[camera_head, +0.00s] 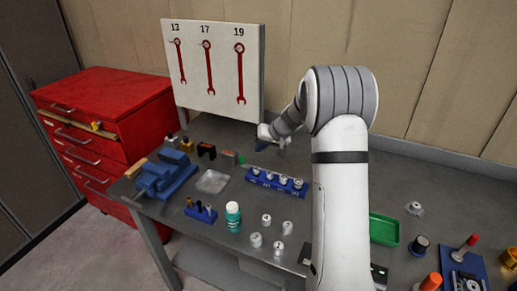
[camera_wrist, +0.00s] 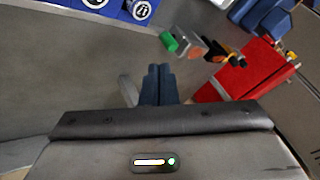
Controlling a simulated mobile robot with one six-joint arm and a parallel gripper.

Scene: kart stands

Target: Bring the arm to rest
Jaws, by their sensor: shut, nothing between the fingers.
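My arm (camera_head: 341,195) rises in front of the workbench in the head view and bends over towards the bench's back. My gripper (camera_head: 262,147) is above the bench, behind the blue rack and in front of the wrench board; it is small and partly hidden by my wrist there. In the wrist view, the two dark blue fingers of my gripper (camera_wrist: 158,72) are together with nothing between them. The fingers appear apart from the things on the bench.
A blue rack (camera_head: 262,182) with metal sockets stands below my gripper. A blue vise (camera_head: 160,178), a teal bottle (camera_head: 233,216) and loose metal parts stand nearby. A wrench board (camera_head: 222,75) stands behind; a red cabinet (camera_head: 105,98) is left. A green tray (camera_head: 384,230) lies right of my arm.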

